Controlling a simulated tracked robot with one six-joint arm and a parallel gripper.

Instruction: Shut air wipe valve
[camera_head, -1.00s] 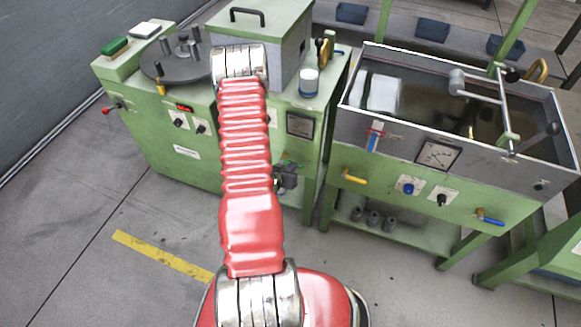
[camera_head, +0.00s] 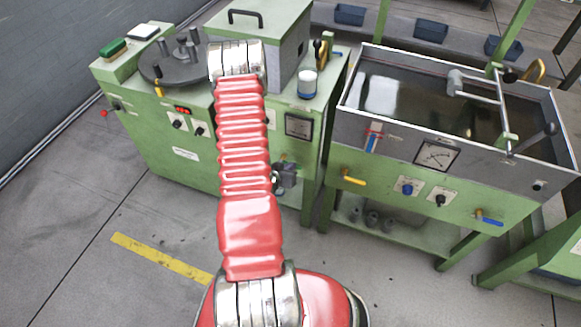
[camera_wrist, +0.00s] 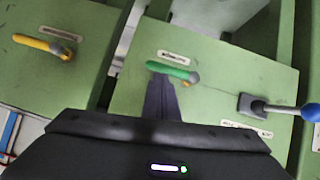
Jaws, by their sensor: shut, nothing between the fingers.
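A green-handled valve (camera_wrist: 170,70) is on the green panel in the wrist view, under a small label too blurred to read. Its handle points left from a brass pivot, lying almost level with its free end slightly raised. My gripper (camera_wrist: 160,82) is shut and empty. Its dark fingertips are just below the green handle; I cannot tell if they touch it. In the head view my gripper (camera_head: 286,177) is a dark shape low on the front of the left machine, and it hides most of the valve there.
A yellow handle (camera_wrist: 42,46) is on another green panel left of a gap. A lever with a blue knob (camera_wrist: 310,112) stands out to the right. The water tank (camera_head: 345,128), with its own yellow handle (camera_head: 353,180), stands right of my arm.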

